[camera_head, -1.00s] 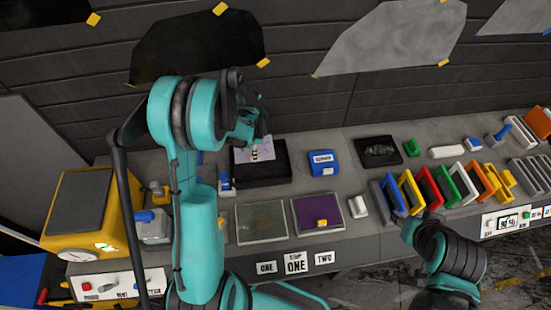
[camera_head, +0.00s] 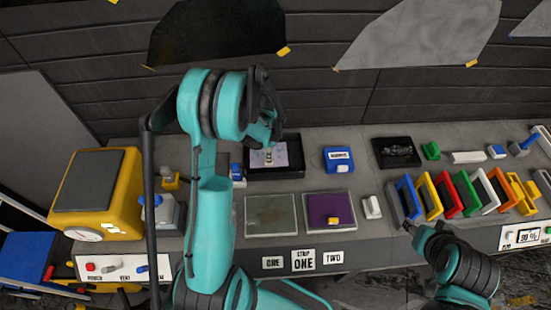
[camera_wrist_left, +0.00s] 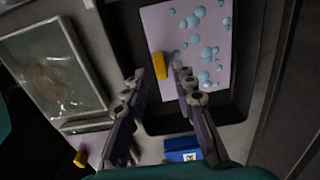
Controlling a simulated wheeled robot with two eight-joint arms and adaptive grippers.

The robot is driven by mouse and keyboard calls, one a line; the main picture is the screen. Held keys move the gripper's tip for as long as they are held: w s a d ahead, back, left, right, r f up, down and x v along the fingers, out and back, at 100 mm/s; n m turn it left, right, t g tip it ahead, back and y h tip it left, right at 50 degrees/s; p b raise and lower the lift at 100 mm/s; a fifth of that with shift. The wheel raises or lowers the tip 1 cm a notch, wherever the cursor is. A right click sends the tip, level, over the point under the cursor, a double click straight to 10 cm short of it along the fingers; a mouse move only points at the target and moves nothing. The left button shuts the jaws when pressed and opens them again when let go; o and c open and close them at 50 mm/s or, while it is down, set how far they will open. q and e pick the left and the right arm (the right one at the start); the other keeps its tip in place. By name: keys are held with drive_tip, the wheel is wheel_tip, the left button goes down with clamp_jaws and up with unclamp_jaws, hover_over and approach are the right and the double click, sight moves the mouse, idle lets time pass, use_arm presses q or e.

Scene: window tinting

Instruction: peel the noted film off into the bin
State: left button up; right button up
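A pale lilac sheet (camera_head: 255,159) lies in the black tray (camera_head: 290,172) at the back of the bench. In the left wrist view the sheet (camera_wrist_left: 205,75) carries blue bubbles and a yellow tab (camera_wrist_left: 159,66) at its left edge. My left gripper (camera_wrist_left: 157,75) is open above the tray, its fingers apart with the tab between them in the picture. I cannot tell contact. My right gripper (camera_head: 414,229) is low, close to the colored frames. Its opening is unclear. A purple film (camera_head: 318,203) with a yellow tab (camera_head: 333,220) lies in front. No bin is clearly identifiable.
A greenish glass panel (camera_head: 270,216) lies beside the purple film. A blue box (camera_head: 338,160) stands right of the tray. Colored frames (camera_head: 448,196) line the right side. A yellow machine (camera_head: 125,210) stands at left, a blue container (camera_head: 28,255) beyond it.

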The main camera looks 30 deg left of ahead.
use_arm(q)
drive_tip(key=shift+r, duration=0.1)
wheel_tip(320, 180, up, 12)
idle(0.6)
idle(0.4)
